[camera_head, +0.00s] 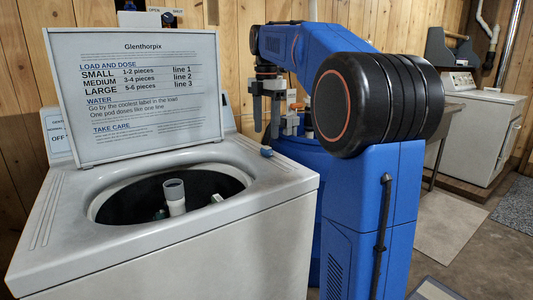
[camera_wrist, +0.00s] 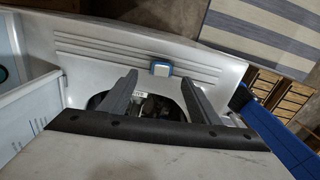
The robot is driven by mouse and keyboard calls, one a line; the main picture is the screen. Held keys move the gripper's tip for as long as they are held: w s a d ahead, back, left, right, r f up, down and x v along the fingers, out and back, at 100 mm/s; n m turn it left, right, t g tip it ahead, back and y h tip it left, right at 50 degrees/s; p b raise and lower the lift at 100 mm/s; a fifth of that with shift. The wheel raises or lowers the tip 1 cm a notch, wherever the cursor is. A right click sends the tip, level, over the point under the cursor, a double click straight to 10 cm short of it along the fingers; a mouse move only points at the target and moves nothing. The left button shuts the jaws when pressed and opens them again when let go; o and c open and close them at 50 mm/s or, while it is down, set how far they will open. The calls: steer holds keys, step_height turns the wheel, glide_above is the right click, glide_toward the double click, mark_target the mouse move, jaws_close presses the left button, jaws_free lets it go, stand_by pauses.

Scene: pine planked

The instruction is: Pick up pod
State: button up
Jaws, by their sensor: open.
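The pod (camera_head: 266,151), a small blue and white block, rests on the right side of the washer's white top (camera_head: 290,180), beside the tub opening. In the wrist view the pod (camera_wrist: 161,68) sits at the edge of the ridged strip, in line with the gap between my fingertips. My gripper (camera_head: 266,128) is open and empty, pointing down above the pod and apart from it. In the wrist view its two grey fingers (camera_wrist: 160,80) stand to either side of the pod's line.
The raised lid (camera_head: 140,95) with printed dosing instructions stands to the left of my gripper. The open tub (camera_head: 120,198), with a pale central post (camera_head: 174,195), lies left of the pod. Another white appliance (camera_head: 470,130) stands far right.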

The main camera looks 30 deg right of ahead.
mark_target(266, 156)
steer(key=shift+s+f, duration=0.15)
steer(key=shift+f, duration=3.2)
steer(key=c, duration=1.1)
